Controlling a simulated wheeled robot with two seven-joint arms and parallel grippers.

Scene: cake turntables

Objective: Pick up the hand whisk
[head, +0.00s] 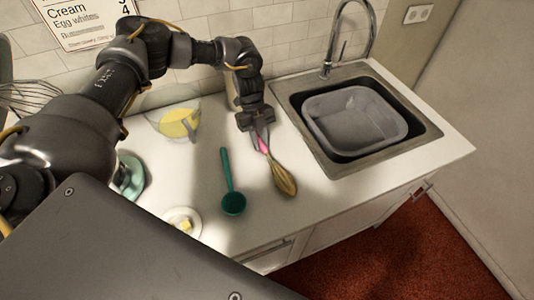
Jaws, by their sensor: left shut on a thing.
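The hand whisk (281,178) has a pink handle and a yellowish wire head. It lies over the white counter, just left of the sink, with its head toward the counter's front edge. My left gripper (259,141) comes down from above and is shut on the whisk's pink handle. I cannot tell whether the whisk touches the counter or is slightly raised. My right gripper is not in view.
A green ladle (232,203) lies just left of the whisk. A clear bowl with yellow contents (178,123) stands behind it. A small plate (171,216) holds a yellow piece. The sink (428,132) holds a grey tub (357,122).

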